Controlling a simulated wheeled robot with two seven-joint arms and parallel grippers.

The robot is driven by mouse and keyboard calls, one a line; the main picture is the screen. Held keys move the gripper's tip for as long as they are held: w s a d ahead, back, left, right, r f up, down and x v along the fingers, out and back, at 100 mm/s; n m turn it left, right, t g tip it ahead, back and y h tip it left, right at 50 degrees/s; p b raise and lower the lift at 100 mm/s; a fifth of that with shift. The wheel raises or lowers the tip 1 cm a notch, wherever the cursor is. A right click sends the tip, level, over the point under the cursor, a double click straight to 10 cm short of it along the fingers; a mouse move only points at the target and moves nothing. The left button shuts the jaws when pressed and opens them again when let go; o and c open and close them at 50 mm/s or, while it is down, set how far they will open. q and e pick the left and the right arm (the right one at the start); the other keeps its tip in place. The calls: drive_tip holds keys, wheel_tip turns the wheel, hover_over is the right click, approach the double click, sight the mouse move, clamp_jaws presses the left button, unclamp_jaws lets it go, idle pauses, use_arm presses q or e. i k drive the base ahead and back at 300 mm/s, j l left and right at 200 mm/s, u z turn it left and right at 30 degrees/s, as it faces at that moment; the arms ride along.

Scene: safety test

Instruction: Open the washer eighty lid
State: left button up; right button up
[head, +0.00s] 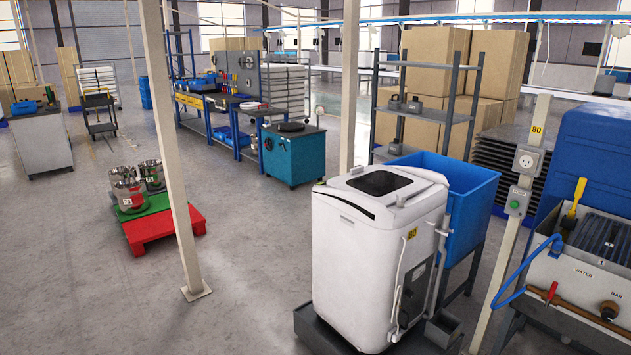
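The washer eighty (362,262) is a white top-loading machine with a yellow tag marked 80 on its side. It stands upright on a dark tray (312,328) in the lower middle of the head view. Its lid (381,183), with a dark window, lies on the top and looks closed. Neither of my grippers shows in this view.
A blue bin (466,193) on a stand is close behind the washer. A post (517,205) with a socket and a sink unit (590,270) stand at right. A pale pole (178,170) and a red pallet (150,232) with metal pots stand at left. The floor between is clear.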

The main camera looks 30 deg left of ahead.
sight(381, 183)
drive_tip(key=u, duration=0.45)
drive_tip(key=i+l+z, duration=0.1)
drive_tip(key=i, duration=0.4)
drive_tip(key=i+l, duration=0.25)
drive_tip(key=i, duration=0.3)
drive_tip(key=i+l+z, duration=0.15)
drive_tip(key=i, duration=0.35)
